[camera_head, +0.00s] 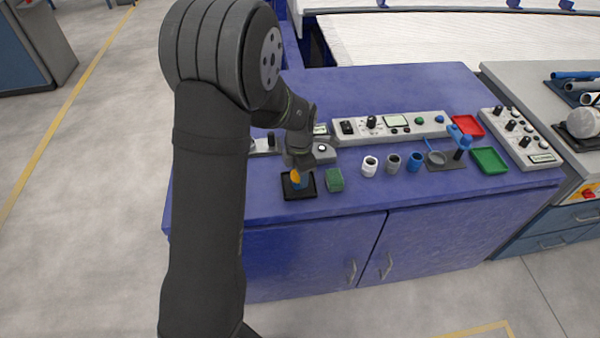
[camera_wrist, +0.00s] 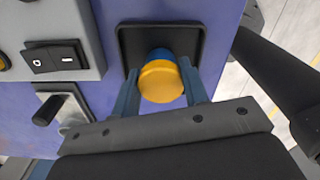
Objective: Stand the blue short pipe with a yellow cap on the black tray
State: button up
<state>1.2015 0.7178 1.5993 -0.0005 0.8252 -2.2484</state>
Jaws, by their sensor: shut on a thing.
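The blue short pipe with its yellow cap (camera_wrist: 160,82) is between the fingers of my gripper (camera_wrist: 158,92) in the wrist view, cap toward the camera. Its blue part (camera_wrist: 160,54) shows just past the cap. The black tray (camera_wrist: 192,32) lies beyond the pipe on the bench. In the head view the capped pipe (camera_head: 296,178) is upright over the black tray (camera_head: 291,193), below my gripper (camera_head: 297,168). My gripper is shut on the pipe. I cannot tell whether the pipe's lower end touches the tray.
A green block (camera_head: 335,180) stands close right of the tray. White (camera_head: 370,166), grey (camera_head: 392,163) and blue (camera_head: 414,162) short pipes stand farther right. Control panels (camera_head: 420,126) run behind. Green (camera_head: 489,161) and red (camera_head: 467,126) trays lie at the right. The bench's front edge is near.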

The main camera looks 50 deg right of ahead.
jog(key=shift+f, duration=0.1)
jog(key=o, duration=1.1)
jog(key=shift+c, duration=0.2)
notch_tip(320, 180, up, 12)
jog(key=shift+r, duration=0.2)
jog(key=shift+f, duration=0.15)
